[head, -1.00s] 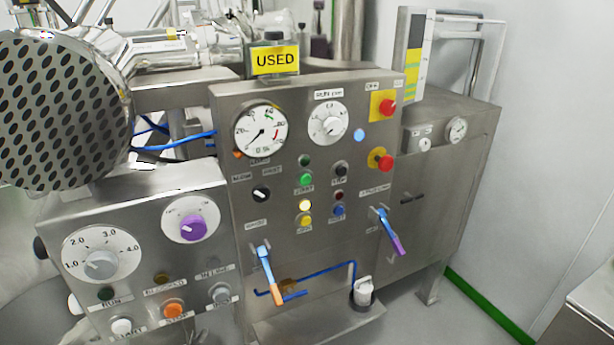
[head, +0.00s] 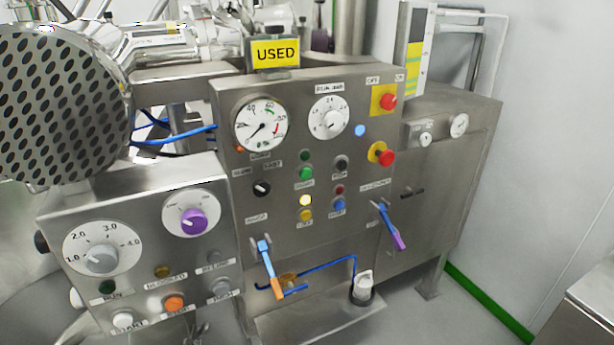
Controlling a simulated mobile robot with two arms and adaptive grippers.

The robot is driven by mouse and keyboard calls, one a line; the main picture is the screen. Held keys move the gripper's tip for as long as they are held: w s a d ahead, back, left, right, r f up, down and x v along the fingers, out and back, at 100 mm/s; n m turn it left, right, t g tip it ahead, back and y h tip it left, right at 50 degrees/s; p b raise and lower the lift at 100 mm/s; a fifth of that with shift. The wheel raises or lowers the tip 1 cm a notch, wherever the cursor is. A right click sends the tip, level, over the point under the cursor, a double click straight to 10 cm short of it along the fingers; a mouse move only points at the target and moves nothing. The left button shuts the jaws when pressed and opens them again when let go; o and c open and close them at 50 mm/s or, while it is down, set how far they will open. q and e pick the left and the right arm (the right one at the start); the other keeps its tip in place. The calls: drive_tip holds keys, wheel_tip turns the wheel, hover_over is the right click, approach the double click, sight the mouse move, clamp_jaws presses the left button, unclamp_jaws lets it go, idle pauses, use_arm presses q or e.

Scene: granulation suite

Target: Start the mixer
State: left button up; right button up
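The centre steel control panel (head: 330,236) carries a pressure-style gauge (head: 261,126), a white dial (head: 329,119), a green button (head: 306,173), a black button (head: 340,162), a lit yellow lamp (head: 305,200) and a lit blue lamp (head: 360,131). Two red knobs on yellow plates, an upper one (head: 388,102) and a lower one (head: 386,157), are at its right. The left panel (head: 140,215) has a white button (head: 123,319) labelled START, an orange button (head: 174,303), and a dark green lamp (head: 107,287) labelled RUN. Most small labels are blurred. Neither gripper is in view.
A yellow USED sign (head: 275,53) stands above the centre panel. A blue-orange lever (head: 268,265) and a blue-purple lever (head: 391,224) stick out from its front. A perforated metal drum (head: 62,108) is at upper left. Open floor (head: 450,310) lies to the right.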

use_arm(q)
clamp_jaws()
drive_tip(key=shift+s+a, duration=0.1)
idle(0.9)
